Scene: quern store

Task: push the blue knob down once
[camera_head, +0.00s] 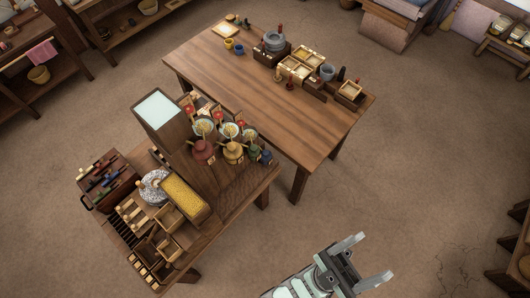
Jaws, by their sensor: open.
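My gripper (374,258) is at the bottom right of the head view. Its two fingers are spread apart with nothing between them, over bare floor and well apart from both tables. A small blue piece (266,157) stands at the right end of a row of coloured pieces on the near table, next to a green one (253,153). It may be the blue knob, but it is too small to tell its shape or whether it is up or pressed. A yellow piece (234,152) and a red piece (203,150) stand farther left in the row.
Bowls stand just behind the row, beside a tall wooden box (158,108) with a pale top. A yellow-filled tray (184,198) and open boxes crowd the near table's front. The far table (245,90) holds a blue cup (239,49) and several trays. The floor between is clear.

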